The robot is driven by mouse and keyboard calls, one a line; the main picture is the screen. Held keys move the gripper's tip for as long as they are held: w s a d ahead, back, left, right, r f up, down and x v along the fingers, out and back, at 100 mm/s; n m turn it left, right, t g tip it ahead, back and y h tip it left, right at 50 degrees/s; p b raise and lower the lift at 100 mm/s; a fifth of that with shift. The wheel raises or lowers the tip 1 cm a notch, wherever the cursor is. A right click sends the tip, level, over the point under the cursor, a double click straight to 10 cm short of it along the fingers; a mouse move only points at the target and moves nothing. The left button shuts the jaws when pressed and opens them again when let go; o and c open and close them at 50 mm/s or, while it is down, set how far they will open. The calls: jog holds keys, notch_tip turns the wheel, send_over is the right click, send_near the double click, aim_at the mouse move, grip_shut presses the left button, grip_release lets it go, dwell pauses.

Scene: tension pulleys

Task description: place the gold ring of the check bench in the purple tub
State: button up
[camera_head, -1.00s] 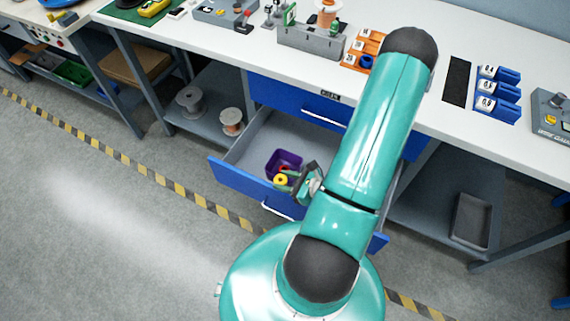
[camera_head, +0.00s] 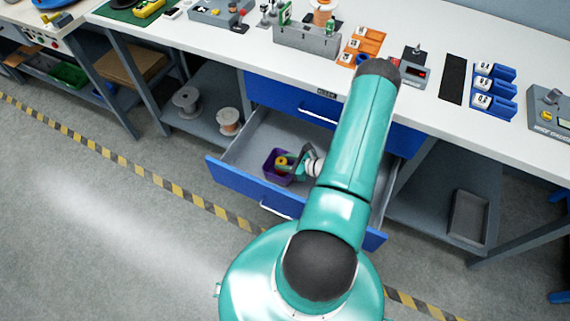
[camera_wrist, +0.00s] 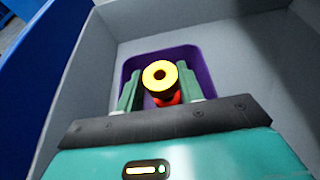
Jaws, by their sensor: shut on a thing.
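The gold ring (camera_wrist: 159,74) is yellow with a dark centre hole. My gripper (camera_wrist: 161,92) is shut on it, with a green finger at each side. The purple tub (camera_wrist: 206,62) lies beyond and around the fingers in the wrist view, and something red shows just under the ring. The head view shows the purple tub (camera_head: 269,167) in the open drawer, with my gripper (camera_head: 284,164) and the yellow ring (camera_head: 281,160) over it. I cannot tell whether the ring touches the tub.
The open drawer (camera_head: 228,176) has grey walls and a blue front, below the white bench top (camera_head: 440,112). Grey drawer floor is free beside the tub. Spools (camera_head: 229,120) stand on the lower shelf at left. Orange bins (camera_head: 362,44) and blue bins (camera_head: 492,88) stand on the bench.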

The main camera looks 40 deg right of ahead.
jog(key=shift+f, duration=0.8)
jog(key=shift+f, duration=0.4)
jog(key=shift+f, duration=0.2)
jog(key=o, duration=1)
jog(key=shift+s+f, duration=0.1)
